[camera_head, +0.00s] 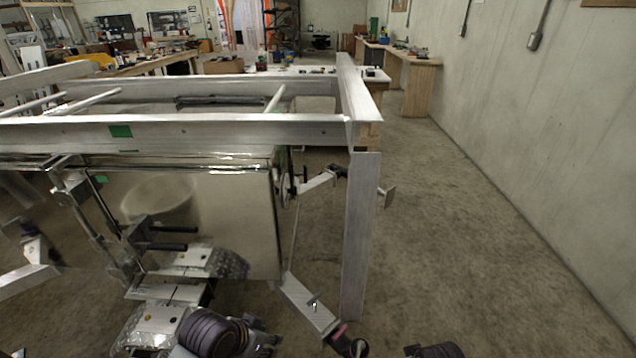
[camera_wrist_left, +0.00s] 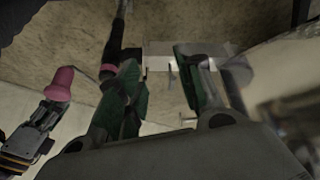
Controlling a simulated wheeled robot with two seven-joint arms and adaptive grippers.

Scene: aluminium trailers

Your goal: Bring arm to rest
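My left arm shows at the bottom of the head view as dark purple-black links. My left gripper (camera_head: 265,334) is small and partly cut off by the bottom edge there. In the left wrist view the left gripper (camera_wrist_left: 160,95) has its two green-padded fingers apart, with nothing clearly held between them. A pale metal bracket (camera_wrist_left: 160,53) lies beyond the fingertips. A dark rod passes close to the left finger; I cannot tell whether they touch. I do not make out my right gripper in either view.
A bare aluminium trailer frame (camera_head: 230,128) fills the left and middle, with an upright post (camera_head: 360,235) and shiny panels below. A metal plate with a pin (camera_head: 308,303) angles out near my left gripper. A pink-tipped part (camera_wrist_left: 60,84) is left. Floor at right is clear.

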